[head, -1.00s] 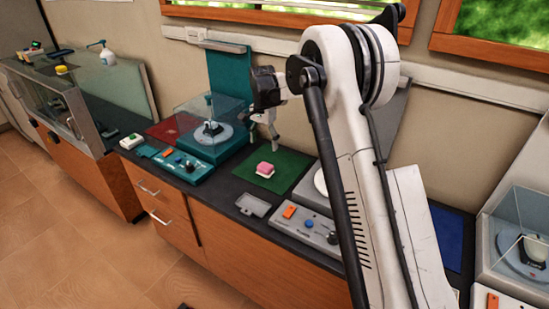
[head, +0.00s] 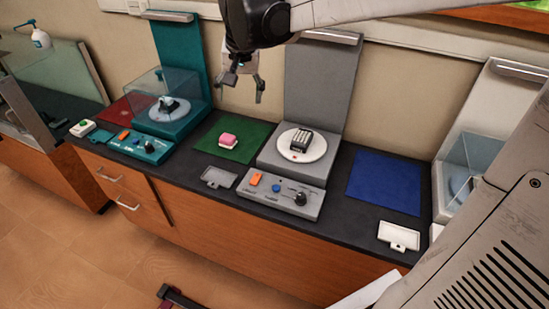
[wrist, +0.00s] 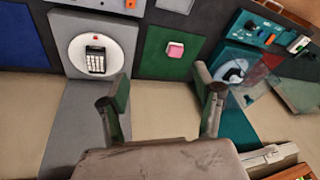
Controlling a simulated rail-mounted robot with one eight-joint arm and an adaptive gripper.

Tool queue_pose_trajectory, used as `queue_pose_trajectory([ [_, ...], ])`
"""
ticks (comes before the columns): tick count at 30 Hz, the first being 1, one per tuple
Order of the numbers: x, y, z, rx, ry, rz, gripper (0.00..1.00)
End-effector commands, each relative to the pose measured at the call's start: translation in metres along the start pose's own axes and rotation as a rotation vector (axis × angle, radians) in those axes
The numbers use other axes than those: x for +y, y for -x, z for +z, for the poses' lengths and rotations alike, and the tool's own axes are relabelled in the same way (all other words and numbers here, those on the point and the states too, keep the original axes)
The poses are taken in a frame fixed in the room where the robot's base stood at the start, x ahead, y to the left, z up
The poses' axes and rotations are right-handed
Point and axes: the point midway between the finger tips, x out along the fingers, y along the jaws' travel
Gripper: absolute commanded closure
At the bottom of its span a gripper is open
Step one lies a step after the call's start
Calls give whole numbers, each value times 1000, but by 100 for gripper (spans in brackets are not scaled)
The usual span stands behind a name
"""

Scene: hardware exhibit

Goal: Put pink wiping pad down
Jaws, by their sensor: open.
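The pink wiping pad (head: 229,140), with a paler underside, lies on the green mat (head: 245,153) on the dark counter. It also shows on the green mat in the wrist view (wrist: 175,49). My gripper (head: 241,93) is open and empty, raised above the counter behind the green mat and apart from the pad. In the wrist view its two fingers (wrist: 160,100) are spread wide, with nothing between them touching.
Right of the green mat is a grey device with a calculator-like object (head: 301,141) on its white disc. A teal device (head: 175,115) with a clear cover stands left. A blue mat (head: 384,182) lies bare at right. Tall grey and teal panels rise behind the devices.

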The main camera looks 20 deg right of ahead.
Motion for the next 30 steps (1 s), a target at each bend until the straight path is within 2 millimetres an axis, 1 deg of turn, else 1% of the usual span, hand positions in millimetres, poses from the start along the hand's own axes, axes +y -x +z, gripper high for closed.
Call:
queue_pose_trajectory([
  [1,6,9,14,15,21,-6,36],
  [6,25,30,56,70,100,-26,36],
  [13,50,45,116,148,207,-46,36],
  [17,65,46,149,193,267,-53,36],
  [18,69,45,159,206,285,-55,36],
  [21,79,42,182,239,328,-58,36],
  [25,88,37,204,272,370,-60,36],
  [30,94,32,218,294,399,-61,36],
])
